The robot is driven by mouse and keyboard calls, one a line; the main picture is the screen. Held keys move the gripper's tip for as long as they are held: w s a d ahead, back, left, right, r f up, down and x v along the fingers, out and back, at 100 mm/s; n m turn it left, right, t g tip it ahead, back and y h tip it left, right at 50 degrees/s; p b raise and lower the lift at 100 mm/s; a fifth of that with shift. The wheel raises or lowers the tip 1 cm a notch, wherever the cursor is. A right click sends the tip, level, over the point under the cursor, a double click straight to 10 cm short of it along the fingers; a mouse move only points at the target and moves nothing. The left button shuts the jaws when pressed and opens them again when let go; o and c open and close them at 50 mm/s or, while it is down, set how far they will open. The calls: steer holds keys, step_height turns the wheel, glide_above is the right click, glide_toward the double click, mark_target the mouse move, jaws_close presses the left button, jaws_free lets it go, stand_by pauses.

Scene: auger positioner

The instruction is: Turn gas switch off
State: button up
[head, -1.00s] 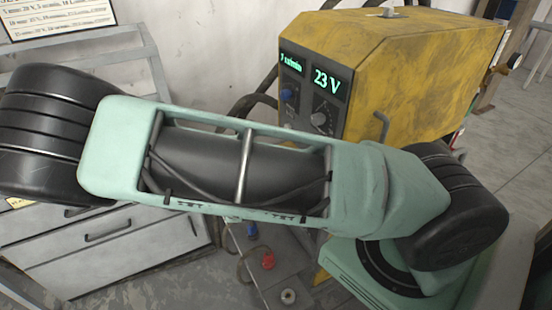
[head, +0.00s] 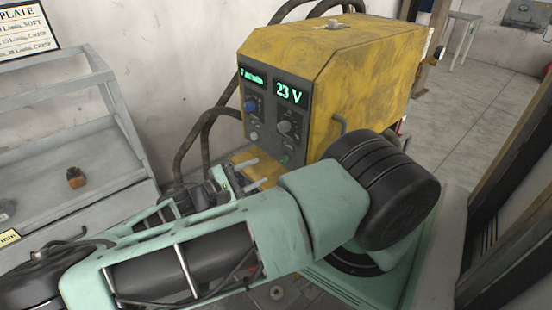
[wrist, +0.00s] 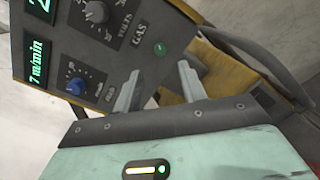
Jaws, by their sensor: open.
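The yellow welding machine (head: 350,75) has a dark front panel with green displays and knobs. The GAS label shows in the wrist view beside a small round green control (wrist: 160,48), apparently the gas switch. It also shows low on the panel in the head view (head: 285,159); its on or off position is too small to tell. My gripper (head: 252,173) is open and empty in front of the panel's lower part. In the wrist view my gripper (wrist: 159,85) has its two fingers apart, with the green control beyond the gap. I see no contact.
A blue knob (wrist: 75,86) and a grey volts knob (wrist: 96,12) are near the fingers. Dark cables (head: 205,125) hang left of the machine. A grey shelf (head: 85,150) holding a small brown block (head: 75,177) stands at the left. Open floor lies at the right.

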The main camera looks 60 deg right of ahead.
mark_target(281, 161)
steer(key=p+x, duration=0.2)
steer(key=x, duration=0.6)
steer(key=shift+a, duration=0.1)
jaws_close()
